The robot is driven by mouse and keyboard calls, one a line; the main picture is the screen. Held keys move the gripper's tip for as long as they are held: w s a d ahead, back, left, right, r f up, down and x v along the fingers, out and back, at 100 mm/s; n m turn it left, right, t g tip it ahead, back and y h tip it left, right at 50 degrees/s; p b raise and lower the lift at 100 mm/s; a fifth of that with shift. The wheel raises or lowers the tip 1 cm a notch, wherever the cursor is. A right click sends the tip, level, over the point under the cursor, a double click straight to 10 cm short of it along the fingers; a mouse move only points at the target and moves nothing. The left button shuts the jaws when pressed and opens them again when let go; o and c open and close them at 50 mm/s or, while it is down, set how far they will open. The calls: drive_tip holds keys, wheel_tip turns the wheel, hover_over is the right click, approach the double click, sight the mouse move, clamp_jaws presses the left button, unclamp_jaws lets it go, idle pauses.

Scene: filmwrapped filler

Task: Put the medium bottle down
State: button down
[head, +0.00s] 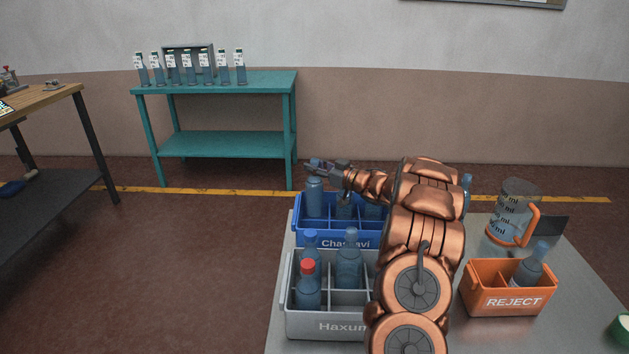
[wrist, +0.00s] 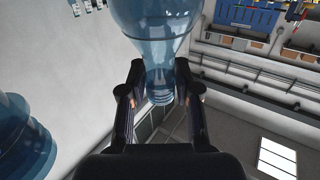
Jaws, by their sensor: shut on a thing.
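My gripper (head: 320,166) is above the far left part of the blue crate (head: 340,235), which is marked with a partly hidden name. In the wrist view, my gripper (wrist: 155,95) is shut on the narrow neck of a clear blue bottle (wrist: 155,25). In the head view, this bottle (head: 314,198) looks upright at the crate's left compartment, just below the fingers. Its base is hidden behind the crate wall, so I cannot tell whether it touches the floor of the crate. Other bottles (head: 344,207) stand beside it, partly hidden by my arm.
A grey crate (head: 330,325) with several bottles, one red-capped (head: 308,285), stands in front. An orange REJECT box (head: 508,300) holds a bottle (head: 530,266). A measuring jug (head: 513,210) stands behind it. A teal table (head: 215,88) with several bottles is at the back.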

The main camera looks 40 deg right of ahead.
sight(320, 180)
drive_tip(key=shift+f, duration=2.35)
drive_tip(key=c, duration=1.1)
unclamp_jaws()
